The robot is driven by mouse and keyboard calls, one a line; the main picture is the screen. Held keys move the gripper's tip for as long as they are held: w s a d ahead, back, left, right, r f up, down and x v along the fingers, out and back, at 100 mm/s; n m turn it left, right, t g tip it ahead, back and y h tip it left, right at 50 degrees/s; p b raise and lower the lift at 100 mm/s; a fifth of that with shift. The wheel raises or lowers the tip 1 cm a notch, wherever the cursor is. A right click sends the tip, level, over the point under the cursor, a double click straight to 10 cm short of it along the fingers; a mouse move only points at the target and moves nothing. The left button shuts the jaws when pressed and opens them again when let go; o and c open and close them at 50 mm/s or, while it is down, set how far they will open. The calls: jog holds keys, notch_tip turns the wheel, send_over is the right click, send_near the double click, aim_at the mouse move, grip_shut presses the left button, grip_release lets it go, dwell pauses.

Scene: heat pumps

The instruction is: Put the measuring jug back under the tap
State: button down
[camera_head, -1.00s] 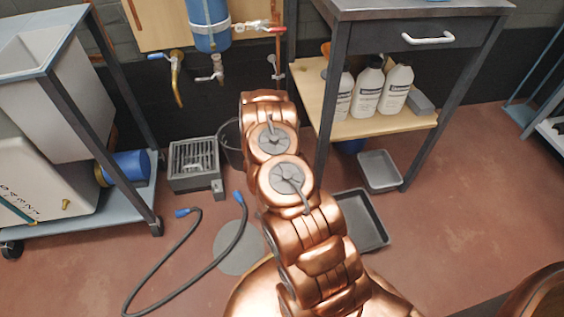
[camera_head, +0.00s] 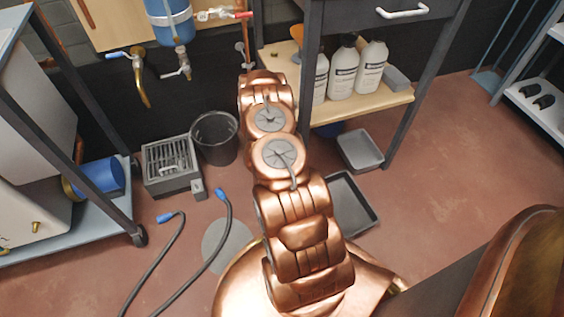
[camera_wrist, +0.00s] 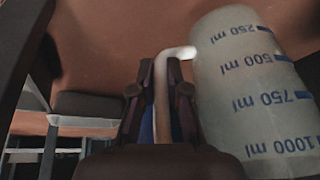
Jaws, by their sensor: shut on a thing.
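The measuring jug (camera_wrist: 255,85) is translucent white with blue marks from 250 ml to 1000 ml. It fills the right of the wrist view, 250 ml end toward the top. My gripper (camera_wrist: 165,75) is shut on its white handle, seen between the two dark fingers. The jug and gripper are hidden behind my arm in the head view. A brass tap (camera_head: 141,82) with a blue lever is on the wall at the upper left. A second tap (camera_head: 181,68) hangs below a blue cylinder (camera_head: 171,22). A grey grated drain box (camera_head: 172,160) stands on the floor below.
A dark bucket (camera_head: 214,138) stands beside the drain box. A hose (camera_head: 183,270) and a round grey disc (camera_head: 227,246) lie on the floor. Grey trays (camera_head: 360,150) lie by the bench. A blue trolley (camera_head: 75,225) stands left. Floor at right is clear.

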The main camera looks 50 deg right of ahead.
jog(key=d+f+b, duration=0.1)
jog(key=f, duration=0.1)
jog(key=d+f+b, duration=0.1)
jog(key=d, duration=0.1)
jog(key=shift+w+d+f, duration=0.2)
jog(key=shift+w+f, duration=0.15)
jog(key=shift+w, duration=0.05)
jog(key=shift+r, duration=0.1)
jog(key=c, duration=1.2)
grip_release()
